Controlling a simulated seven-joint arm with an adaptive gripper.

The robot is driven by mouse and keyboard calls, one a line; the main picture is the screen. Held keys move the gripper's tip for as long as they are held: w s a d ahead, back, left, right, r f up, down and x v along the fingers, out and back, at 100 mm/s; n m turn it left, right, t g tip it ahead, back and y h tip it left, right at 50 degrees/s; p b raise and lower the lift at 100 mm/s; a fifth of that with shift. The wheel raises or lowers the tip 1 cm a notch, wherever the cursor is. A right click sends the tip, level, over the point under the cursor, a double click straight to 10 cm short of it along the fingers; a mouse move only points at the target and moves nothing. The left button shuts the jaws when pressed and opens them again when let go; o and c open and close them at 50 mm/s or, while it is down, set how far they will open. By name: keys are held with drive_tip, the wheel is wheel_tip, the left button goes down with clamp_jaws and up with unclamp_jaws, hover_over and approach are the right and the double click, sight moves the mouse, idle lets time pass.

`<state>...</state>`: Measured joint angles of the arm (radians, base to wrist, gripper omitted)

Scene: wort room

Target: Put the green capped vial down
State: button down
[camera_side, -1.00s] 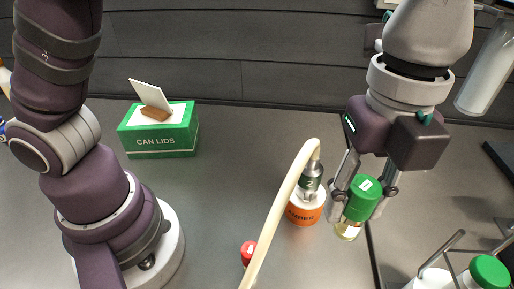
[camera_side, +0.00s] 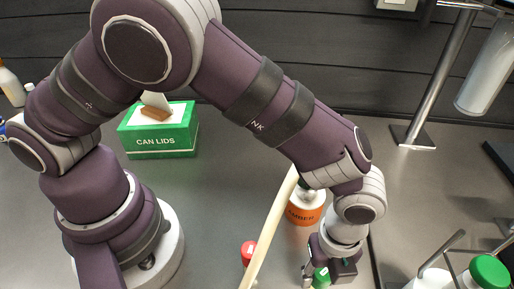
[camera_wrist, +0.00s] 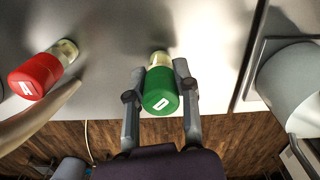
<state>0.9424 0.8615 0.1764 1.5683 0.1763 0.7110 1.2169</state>
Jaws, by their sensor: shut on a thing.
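The green capped vial, its cap marked "D", is in my gripper (camera_wrist: 159,72), which is shut on it. In the wrist view the green cap (camera_wrist: 160,92) sits between the two fingers, with the pale glass end beyond it. In the side view my gripper (camera_side: 315,279) is at the bottom edge, right of the hose, with the green cap (camera_side: 321,276) partly hidden by it. The vial's lower end is out of the side view. I cannot tell whether it touches the grey bench (camera_side: 225,205).
A red capped vial (camera_wrist: 38,75) marked "A" is to the left; it also shows in the side view (camera_side: 248,252). A pale hose (camera_side: 268,232) runs between it and my gripper. An orange-labelled bottle (camera_side: 305,212) stands behind.

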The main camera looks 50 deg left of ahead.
drive_tip(key=c, duration=0.8)
unclamp_jaws()
drive_tip(key=shift+f, duration=0.1)
drive_tip(key=shift+c, duration=0.2)
wheel_tip(320, 180, up, 12)
drive_tip(key=shift+r, duration=0.1)
drive_tip(key=s+a+r+n+t, duration=0.1)
drive_tip(key=a+r+n+t, duration=0.1)
drive_tip(key=a+n, duration=0.9)
drive_tip(key=s+a+r+n+t, duration=0.2)
drive_tip(key=a+r+n+t, duration=0.1)
drive_tip(key=a+n, duration=0.8)
drive_tip(key=r+n, duration=0.1)
drive_tip(key=n, duration=0.1)
drive_tip(key=shift+s+a+r+n+t, duration=0.2)
drive_tip(key=shift+r+n+t, duration=0.1)
drive_tip(key=shift+n, duration=0.1)
